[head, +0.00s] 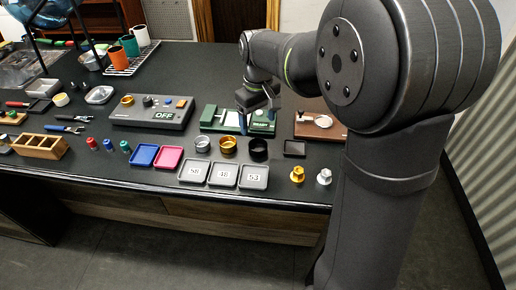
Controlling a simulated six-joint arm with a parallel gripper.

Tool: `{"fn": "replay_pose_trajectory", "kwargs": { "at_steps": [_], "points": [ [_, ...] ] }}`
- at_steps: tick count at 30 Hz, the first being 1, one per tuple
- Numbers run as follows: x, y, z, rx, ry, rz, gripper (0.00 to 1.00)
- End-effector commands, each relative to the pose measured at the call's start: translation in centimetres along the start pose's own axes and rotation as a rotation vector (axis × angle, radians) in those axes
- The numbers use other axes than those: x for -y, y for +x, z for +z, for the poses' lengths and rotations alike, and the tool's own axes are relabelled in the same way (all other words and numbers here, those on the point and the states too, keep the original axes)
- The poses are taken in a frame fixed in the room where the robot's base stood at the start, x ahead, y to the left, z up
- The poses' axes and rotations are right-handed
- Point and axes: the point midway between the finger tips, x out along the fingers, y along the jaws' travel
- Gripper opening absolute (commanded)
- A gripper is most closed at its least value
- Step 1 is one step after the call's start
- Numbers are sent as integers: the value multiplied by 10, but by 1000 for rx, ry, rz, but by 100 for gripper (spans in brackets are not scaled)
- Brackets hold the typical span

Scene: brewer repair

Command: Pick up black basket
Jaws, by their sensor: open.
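The black basket (258,150) is a small round ring-shaped cup on the dark table. It stands to the right of a gold basket (228,146) and a silver basket (202,144). My gripper (257,120) hangs over the green device behind these baskets, its fingers pointing down. It is open, and I see nothing between its fingers. It is apart from the black basket, behind it in the picture. All sides of the basket facing the camera are clear to see.
Three grey labelled trays (223,175) lie in front of the baskets. A green device (210,119) stands behind them. A small black tray (295,148) and a brown board (318,125) are to the right. A grey box marked OFF (150,112) is to the left.

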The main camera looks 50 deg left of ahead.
Motion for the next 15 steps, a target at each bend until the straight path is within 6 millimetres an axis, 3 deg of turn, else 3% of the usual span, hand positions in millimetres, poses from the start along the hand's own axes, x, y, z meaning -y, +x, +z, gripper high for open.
{"fn": "replay_pose_trajectory", "kwargs": {
  "at_steps": [3,11,15],
  "points": [
    [0,23,0,3,-1,-1,76],
    [0,42,0,0,-1,0,76],
    [2,62,2,2,-2,-1,76]
  ]
}}
